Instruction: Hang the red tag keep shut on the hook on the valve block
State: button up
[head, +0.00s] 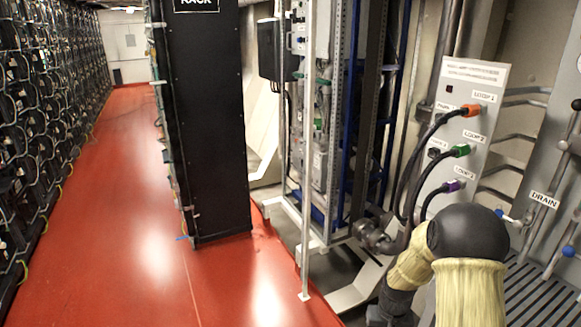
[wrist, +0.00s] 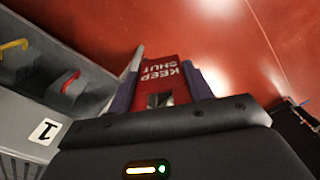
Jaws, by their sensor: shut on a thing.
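The red tag (wrist: 161,72), with white lettering "KEEP SHUT" upside down, shows in the wrist view. It is between the two fingers of my gripper (wrist: 160,88), which is shut on it and holds it over the red floor. The head view does not clearly show the tag or the gripper's fingers; my arm fills its lower right. I cannot make out the hook or pick out the valve block with certainty in either view.
The wrist view shows a grey box (wrist: 48,132) labelled "1", with a yellow handle (wrist: 13,45) and a red handle (wrist: 70,82). The head view shows a loop panel (head: 470,75) with plugged cables, a "DRAIN" panel (head: 543,170), a black rack (head: 208,120) and clear red floor (head: 130,190).

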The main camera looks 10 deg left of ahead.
jog(key=shift+f+p, duration=0.4)
jog(key=shift+f, duration=0.05)
jog(key=s+f+p, duration=0.3)
jog(key=f+p, duration=0.1)
jog(key=f, duration=0.3)
jog(key=s+f+p, duration=0.3)
jog(key=f+p, duration=0.1)
jog(key=f, duration=0.4)
